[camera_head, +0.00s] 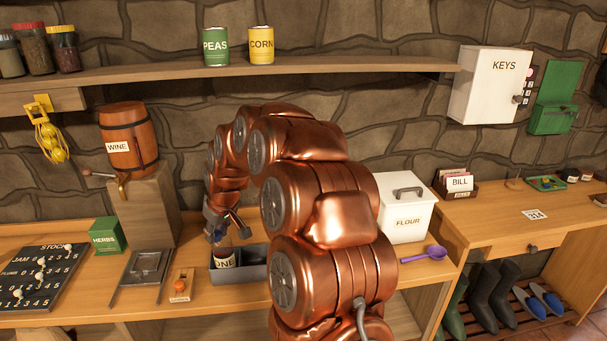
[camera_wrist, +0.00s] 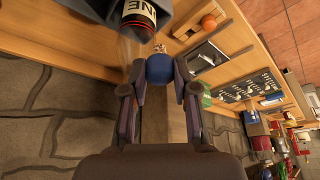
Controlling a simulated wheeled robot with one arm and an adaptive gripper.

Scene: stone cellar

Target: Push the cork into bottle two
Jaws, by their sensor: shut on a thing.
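My gripper (camera_wrist: 158,80) is shut on a rounded blue piece (camera_wrist: 159,69) with a small pale tip on its far side, which looks like the cork. In the head view my gripper (camera_head: 220,228) points down just above the back left of a grey tray (camera_head: 252,273). I cannot make out bottle two; my arm hides part of the tray.
Left of the tray are a small board with an orange knob (camera_head: 180,286), a grey metal plate (camera_head: 141,268), a green herbs box (camera_head: 105,236) and a stock board (camera_head: 42,276). A wine barrel (camera_head: 128,140) stands behind. A flour box (camera_head: 406,206) and purple scoop (camera_head: 425,255) are right.

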